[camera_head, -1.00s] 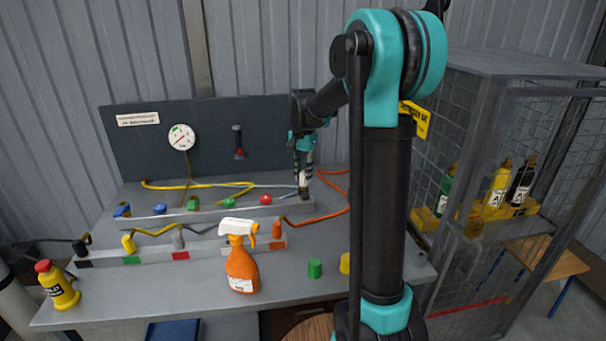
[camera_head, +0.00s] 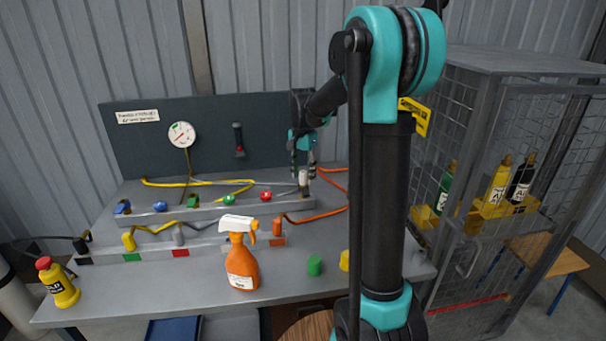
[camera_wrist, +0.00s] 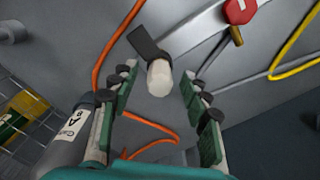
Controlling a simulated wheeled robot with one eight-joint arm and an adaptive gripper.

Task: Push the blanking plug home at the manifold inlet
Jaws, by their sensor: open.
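The blanking plug, a short white cylinder (camera_head: 304,177), stands upright at the right end of the grey manifold (camera_head: 218,211), on a dark fitting (camera_head: 304,191). In the wrist view the plug (camera_wrist: 159,77) lies between the fingertips, with the dark fitting (camera_wrist: 148,43) right behind it. My gripper (camera_head: 303,169) is just above the plug in the head view. In the wrist view my gripper (camera_wrist: 158,74) is open, with a gap on each side of the plug. How deep the plug sits is hard to tell.
Coloured valve knobs, including a red one (camera_head: 265,196), line the manifold. An orange hose (camera_head: 330,208) curves beside its right end. A spray bottle (camera_head: 241,262) and a green cap (camera_head: 314,266) stand in front. A mesh cage (camera_head: 480,90) stands right.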

